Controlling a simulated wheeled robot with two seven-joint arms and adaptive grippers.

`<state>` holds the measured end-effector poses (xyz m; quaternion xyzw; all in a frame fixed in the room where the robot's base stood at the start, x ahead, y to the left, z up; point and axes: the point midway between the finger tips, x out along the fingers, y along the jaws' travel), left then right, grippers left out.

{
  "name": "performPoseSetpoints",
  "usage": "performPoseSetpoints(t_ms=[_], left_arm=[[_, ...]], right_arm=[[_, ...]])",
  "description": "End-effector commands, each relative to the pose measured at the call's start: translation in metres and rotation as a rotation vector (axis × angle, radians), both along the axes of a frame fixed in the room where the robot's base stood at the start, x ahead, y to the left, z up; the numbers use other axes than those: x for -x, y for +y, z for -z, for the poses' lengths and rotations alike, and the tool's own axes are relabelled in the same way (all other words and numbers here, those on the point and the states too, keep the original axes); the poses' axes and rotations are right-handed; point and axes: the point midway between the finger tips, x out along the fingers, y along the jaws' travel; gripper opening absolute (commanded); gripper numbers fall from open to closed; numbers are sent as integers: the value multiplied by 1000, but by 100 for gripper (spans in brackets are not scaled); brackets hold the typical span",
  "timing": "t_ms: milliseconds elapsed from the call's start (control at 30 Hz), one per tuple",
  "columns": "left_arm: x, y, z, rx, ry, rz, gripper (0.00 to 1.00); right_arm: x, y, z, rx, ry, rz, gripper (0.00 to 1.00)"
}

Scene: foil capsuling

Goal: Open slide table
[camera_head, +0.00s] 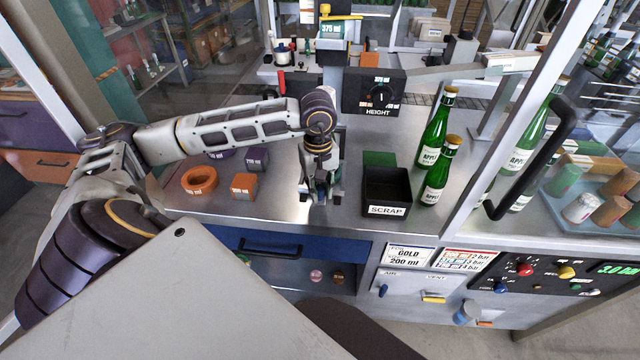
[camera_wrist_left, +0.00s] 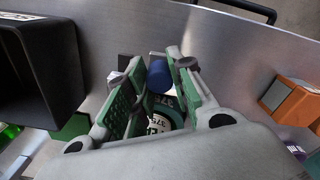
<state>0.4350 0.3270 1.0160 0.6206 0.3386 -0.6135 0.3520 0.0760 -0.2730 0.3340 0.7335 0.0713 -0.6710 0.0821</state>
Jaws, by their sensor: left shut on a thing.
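My left gripper (camera_head: 320,196) points down at the steel table, left of the black scrap bin. In the left wrist view its green-padded fingers (camera_wrist_left: 155,75) close around a blue cylinder (camera_wrist_left: 158,76), which looks like a knob. A white and teal piece marked 375 (camera_wrist_left: 164,108) shows behind it, between the fingers. The gripper hides the held part in the head view. I cannot tell which part is the slide table. My right gripper is not in view.
The scrap bin (camera_head: 388,187) and green bottles (camera_head: 436,170) stand to the right. An orange block (camera_head: 244,186) and orange ring (camera_head: 199,180) lie left. The height dial box (camera_head: 372,92) stands behind. A blue drawer front (camera_head: 335,249) is below the table edge.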

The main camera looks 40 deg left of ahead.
Motion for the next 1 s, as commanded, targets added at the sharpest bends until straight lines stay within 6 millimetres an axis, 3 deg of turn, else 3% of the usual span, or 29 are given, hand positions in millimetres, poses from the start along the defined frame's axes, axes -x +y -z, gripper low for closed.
performPoseSetpoints(t_ms=[333,367,533,733,1000], left_arm=[[0,0,-1,1,-1,-1,0],[0,0,-1,0,-1,-1,25],[0,0,-1,0,-1,-1,46],[0,0,-1,0,-1,-1,46],[0,0,-5,0,-1,-1,46]], right_arm=[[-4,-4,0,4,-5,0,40],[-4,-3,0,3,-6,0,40],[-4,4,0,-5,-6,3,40],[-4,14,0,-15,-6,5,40],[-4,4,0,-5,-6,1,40]])
